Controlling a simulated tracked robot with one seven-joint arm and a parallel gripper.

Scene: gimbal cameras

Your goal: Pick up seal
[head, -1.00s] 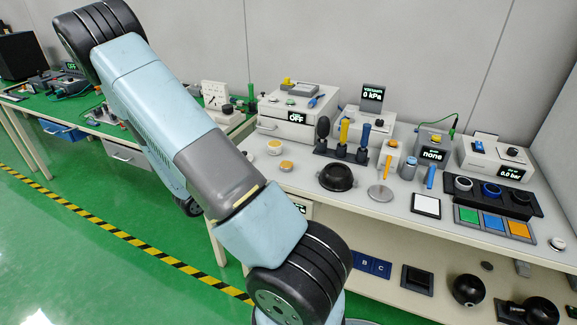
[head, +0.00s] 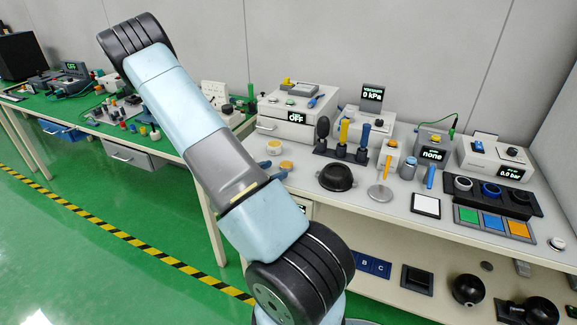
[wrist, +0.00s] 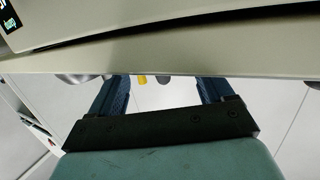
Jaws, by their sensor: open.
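The ring-shaped parts in the black rack at the right of the bench look like seals: a pale one (head: 463,184), a blue one (head: 491,190) and a dark one (head: 521,197). I cannot tell which is meant. No seal can be made out there.
Two small round pots, one with a tan top (head: 286,166), stand close to my fingertips. A black bowl (head: 336,177) and a tool stand (head: 341,152) lie between my gripper and the rack. A pale panel edge (wrist: 180,62) crosses the wrist view.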

